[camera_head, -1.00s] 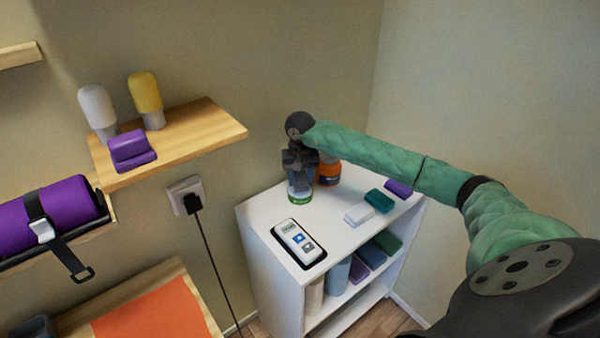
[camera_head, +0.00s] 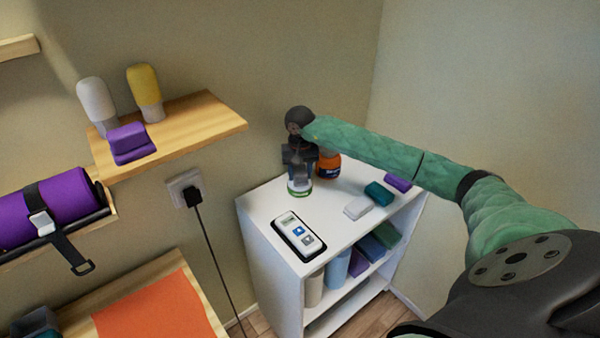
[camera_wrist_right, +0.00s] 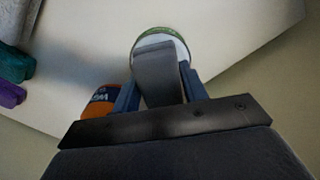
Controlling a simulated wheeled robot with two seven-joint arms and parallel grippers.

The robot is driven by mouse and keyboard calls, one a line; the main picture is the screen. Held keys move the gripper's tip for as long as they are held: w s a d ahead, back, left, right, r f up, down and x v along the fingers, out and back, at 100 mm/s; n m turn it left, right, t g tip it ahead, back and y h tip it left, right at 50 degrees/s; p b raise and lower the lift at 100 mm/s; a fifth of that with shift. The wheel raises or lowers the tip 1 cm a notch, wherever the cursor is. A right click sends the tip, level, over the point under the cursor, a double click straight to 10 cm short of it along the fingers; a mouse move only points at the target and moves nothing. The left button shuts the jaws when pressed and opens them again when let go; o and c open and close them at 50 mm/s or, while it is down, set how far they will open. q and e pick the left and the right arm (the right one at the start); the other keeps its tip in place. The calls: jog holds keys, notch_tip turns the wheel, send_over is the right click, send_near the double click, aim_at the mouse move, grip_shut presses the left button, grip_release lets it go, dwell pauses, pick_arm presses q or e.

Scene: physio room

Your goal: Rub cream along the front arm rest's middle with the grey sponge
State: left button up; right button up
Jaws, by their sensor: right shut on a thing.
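My right gripper (camera_head: 299,158) points down over a round white-and-green tub (camera_head: 299,187) near the back left of the white shelf unit's top. In the right wrist view, its blue fingers (camera_wrist_right: 160,88) are shut on the grey sponge (camera_wrist_right: 158,75). The sponge's far end overlaps the tub's green-rimmed round top (camera_wrist_right: 178,33); I cannot tell whether it touches what is inside. The sponge is hard to make out in the head view. I cannot identify the front arm rest with certainty. My left gripper is not in view.
An orange bottle (camera_head: 328,165) stands close beside the gripper. A device with buttons (camera_head: 299,236) and white (camera_head: 358,207), teal (camera_head: 379,193) and purple (camera_head: 398,183) blocks lie on the white unit (camera_head: 268,212). A wooden shelf (camera_head: 205,122) and a strapped purple roll (camera_head: 60,208) are left.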

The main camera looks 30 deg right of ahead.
aim_at(300, 169)
jog(key=shift+f+b, duration=0.4)
dwell(0.4)
jog(key=shift+f+b, duration=0.1)
jog(key=shift+b, duration=0.45)
dwell(2.6)
jog(key=shift+r+p, duration=0.3)
jog(key=shift+r, duration=3.25)
